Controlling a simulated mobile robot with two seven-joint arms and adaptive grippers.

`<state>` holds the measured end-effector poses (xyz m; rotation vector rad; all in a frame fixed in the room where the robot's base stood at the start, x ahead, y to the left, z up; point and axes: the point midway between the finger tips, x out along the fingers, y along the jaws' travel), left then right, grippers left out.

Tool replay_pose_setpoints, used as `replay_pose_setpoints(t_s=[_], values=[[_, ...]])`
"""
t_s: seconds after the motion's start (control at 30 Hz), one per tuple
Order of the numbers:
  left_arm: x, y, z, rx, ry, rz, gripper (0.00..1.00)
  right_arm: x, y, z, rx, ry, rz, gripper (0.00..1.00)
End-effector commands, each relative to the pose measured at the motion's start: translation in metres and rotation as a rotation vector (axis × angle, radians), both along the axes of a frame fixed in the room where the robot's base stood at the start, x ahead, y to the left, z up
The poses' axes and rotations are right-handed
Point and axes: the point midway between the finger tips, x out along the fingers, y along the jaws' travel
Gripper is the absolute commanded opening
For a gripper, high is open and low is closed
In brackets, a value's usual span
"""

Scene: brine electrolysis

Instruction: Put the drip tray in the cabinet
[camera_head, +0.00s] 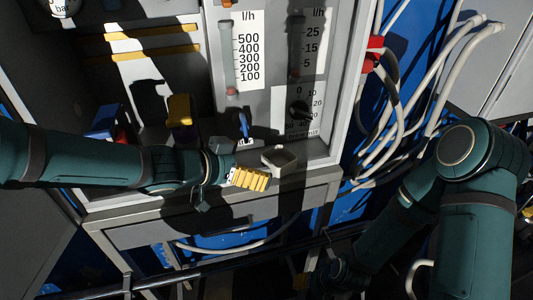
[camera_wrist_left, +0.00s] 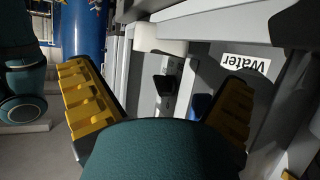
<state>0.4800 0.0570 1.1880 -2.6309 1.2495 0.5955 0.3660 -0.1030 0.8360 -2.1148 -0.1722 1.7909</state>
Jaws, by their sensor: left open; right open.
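A small pale grey tray-like piece (camera_head: 279,158), apparently the drip tray, rests at the front right edge of the open grey cabinet (camera_head: 345,85). My left gripper (camera_head: 250,179) is just left of and in front of it, with yellow finger pads. In the left wrist view my left gripper (camera_wrist_left: 156,75) is open, its pads wide apart with nothing held between them. A pale rounded piece (camera_wrist_left: 160,38) shows beyond the pads there; I cannot tell whether it is the tray. My right gripper (camera_head: 335,275) is low in shadow, below the cabinet, with its fingers hard to make out.
Flow meters (camera_head: 248,65) line the cabinet's back panel. A yellow valve handle (camera_head: 180,110) and a blue one (camera_head: 243,125) stand inside. White hoses (camera_head: 440,80) hang on the right, near a red fitting (camera_head: 373,52). A frame rail (camera_head: 210,205) runs below the cabinet.

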Motion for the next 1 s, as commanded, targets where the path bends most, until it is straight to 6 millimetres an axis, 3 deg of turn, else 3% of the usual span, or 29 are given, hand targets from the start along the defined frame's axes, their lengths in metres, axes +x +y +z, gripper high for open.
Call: replay_pose_setpoints(t_s=[0.1, 0.33, 1.0], values=[[-0.013, 0.017, 0.014, 0.0, -0.001, 0.003, 1.0, 0.0, -0.001, 0.017, 0.003, 0.0, -0.001, 0.47], [-0.028, 0.035, 0.022, 0.0, 0.0, 0.001, 1.0, -0.001, -0.001, 0.029, 0.006, 0.0, 0.001, 0.47], [-0.031, 0.038, 0.023, -0.001, 0.001, 0.0, 1.0, -0.001, -0.002, 0.029, 0.006, 0.001, 0.001, 0.47]])
